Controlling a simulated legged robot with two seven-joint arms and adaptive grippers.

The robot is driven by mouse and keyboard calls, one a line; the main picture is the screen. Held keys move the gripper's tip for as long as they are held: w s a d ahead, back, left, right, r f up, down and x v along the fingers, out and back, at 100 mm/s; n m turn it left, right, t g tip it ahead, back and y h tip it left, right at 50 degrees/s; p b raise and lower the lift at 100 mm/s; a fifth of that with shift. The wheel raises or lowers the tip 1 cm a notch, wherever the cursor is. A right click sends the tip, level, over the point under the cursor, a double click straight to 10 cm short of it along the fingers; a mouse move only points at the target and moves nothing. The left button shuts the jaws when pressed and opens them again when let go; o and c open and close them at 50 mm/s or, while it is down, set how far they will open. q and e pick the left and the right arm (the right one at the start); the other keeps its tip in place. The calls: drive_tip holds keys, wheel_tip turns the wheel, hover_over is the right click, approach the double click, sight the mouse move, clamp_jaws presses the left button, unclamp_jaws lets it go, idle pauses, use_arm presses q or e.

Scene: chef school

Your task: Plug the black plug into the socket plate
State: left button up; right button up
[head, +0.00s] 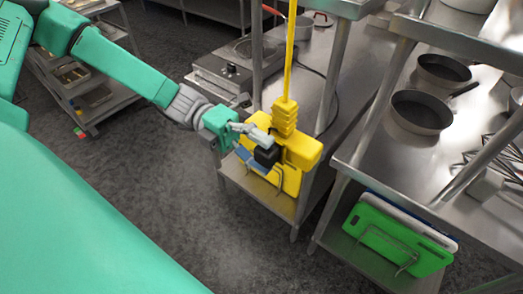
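The black plug (267,155) is a small dark block at the tip of my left gripper (258,138). The gripper's grey fingers appear closed on it. The yellow socket plate (302,151) is a box hanging from a yellow cord, just right of the plug. The plug is right up against the box's left side in this view, overlapping it. I cannot tell whether it is inserted or only in front, as the plug hides the contact. My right gripper is not in view.
A hot plate (226,70) stands on the steel table behind, with a dark cable (331,88) running across the tabletop. Yellow and blue boards stand in a rack under the hanging box. A right-hand table carries pans (421,112) and whisks; green boards (396,240) sit below.

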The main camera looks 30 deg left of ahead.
use_arm(q)
drive_tip(key=w+a, duration=0.1)
drive_tip(key=a, duration=1.1)
drive_tip(key=shift+r, duration=0.1)
